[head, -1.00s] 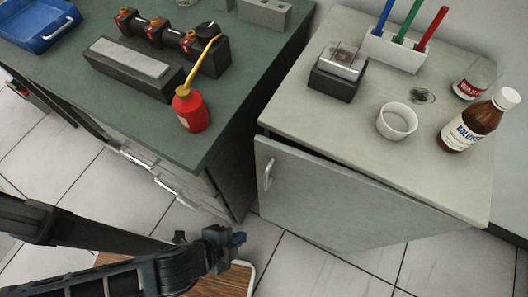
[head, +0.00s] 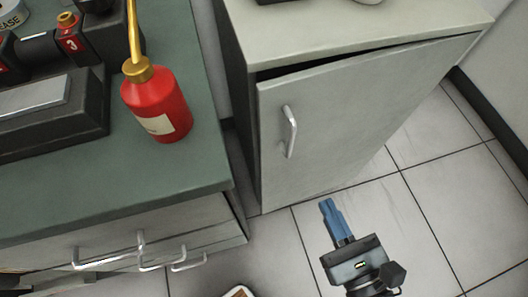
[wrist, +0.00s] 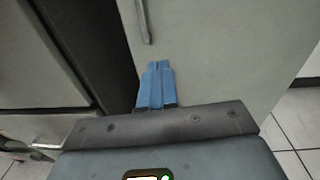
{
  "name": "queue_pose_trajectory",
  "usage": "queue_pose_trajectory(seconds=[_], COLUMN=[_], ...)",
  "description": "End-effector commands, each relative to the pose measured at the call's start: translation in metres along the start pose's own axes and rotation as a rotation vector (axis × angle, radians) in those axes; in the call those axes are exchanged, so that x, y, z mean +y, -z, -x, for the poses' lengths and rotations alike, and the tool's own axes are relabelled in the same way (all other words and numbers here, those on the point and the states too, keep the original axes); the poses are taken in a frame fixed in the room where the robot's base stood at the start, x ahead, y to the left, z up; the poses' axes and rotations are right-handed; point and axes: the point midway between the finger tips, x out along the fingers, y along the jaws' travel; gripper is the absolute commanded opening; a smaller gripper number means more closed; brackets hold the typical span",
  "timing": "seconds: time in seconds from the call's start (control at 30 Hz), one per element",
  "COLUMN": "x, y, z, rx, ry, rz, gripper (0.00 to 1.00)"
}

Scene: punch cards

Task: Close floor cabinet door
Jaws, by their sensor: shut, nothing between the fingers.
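The floor cabinet (head: 350,22) has a grey door (head: 365,110) that stands slightly ajar. A dark gap shows along its top edge, and the silver handle (head: 290,131) is near its left edge. My gripper (head: 328,205) has blue fingers, shut and empty, in front of and below the door in the head view. In the wrist view the fingertips (wrist: 157,66) point at the door face (wrist: 215,50), just below the handle (wrist: 143,20). I cannot tell whether they touch the door.
A green-topped bench (head: 180,175) with drawers and silver drawer handles (head: 105,260) stands to the left. A red oil can (head: 157,100) is near its edge. Tiled floor (head: 440,200) is free on the right.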

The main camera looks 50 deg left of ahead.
Motion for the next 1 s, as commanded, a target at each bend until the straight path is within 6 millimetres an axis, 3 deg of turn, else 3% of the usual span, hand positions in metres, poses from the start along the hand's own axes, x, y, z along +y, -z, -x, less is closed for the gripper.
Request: queue_pose_trajectory(seconds=[0.27,0.8,1.0], x=[-0.007,-0.005,-0.005], y=[-0.014,-0.018,-0.019], z=[-0.013,-0.113,-0.134], rx=[-0.058,-0.056,-0.055], ry=[-0.013,-0.013,-0.012], rz=[-0.057,-0.054,-0.055], gripper=[0.0,0.0,0.0])
